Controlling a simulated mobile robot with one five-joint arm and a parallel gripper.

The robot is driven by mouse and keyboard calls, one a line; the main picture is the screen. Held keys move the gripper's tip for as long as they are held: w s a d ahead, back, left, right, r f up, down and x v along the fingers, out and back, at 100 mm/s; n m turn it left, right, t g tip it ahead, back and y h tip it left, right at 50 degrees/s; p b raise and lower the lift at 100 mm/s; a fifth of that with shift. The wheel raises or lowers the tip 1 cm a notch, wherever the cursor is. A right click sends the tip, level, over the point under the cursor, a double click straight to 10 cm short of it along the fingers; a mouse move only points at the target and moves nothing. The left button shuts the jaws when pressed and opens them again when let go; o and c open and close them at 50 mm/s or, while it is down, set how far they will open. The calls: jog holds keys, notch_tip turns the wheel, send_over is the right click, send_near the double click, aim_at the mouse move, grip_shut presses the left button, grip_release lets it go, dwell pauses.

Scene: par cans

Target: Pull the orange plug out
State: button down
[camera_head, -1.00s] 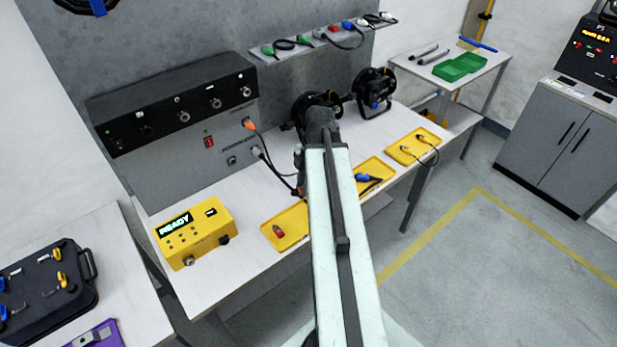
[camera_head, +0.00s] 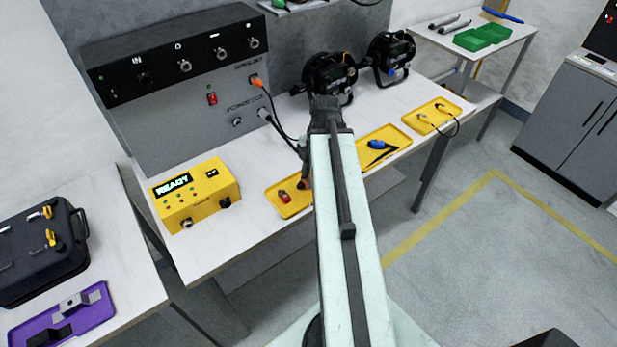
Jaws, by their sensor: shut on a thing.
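An orange plug (camera_head: 257,81) sits at the lower right of the grey panel (camera_head: 190,125), against its face. A black cable runs from it down to the right, towards my gripper. A grey plug (camera_head: 263,113) with its own dark cable sits just below. My gripper (camera_head: 304,180) is mostly hidden by my arm, in front of and below the panel plugs, apart from them. It is shut on a dark thing with some orange at its low end, close above the left yellow tray (camera_head: 275,206). I cannot tell exactly what it holds.
A yellow READY box (camera_head: 197,194) stands at the bench's front left. Two black lamps (camera_head: 331,75) (camera_head: 391,58) stand behind. More yellow trays (camera_head: 404,133) (camera_head: 455,103) with connectors lie to the right. A black case (camera_head: 40,245) and purple tray (camera_head: 62,318) are at far left.

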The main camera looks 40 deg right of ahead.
jog(key=shift+f+b, duration=0.3)
jog(key=shift+f, duration=0.3)
jog(key=c, duration=1.2)
grip_release()
jog(key=shift+r, duration=0.15)
jog(key=p+v, duration=0.8)
jog(key=shift+f, duration=0.25)
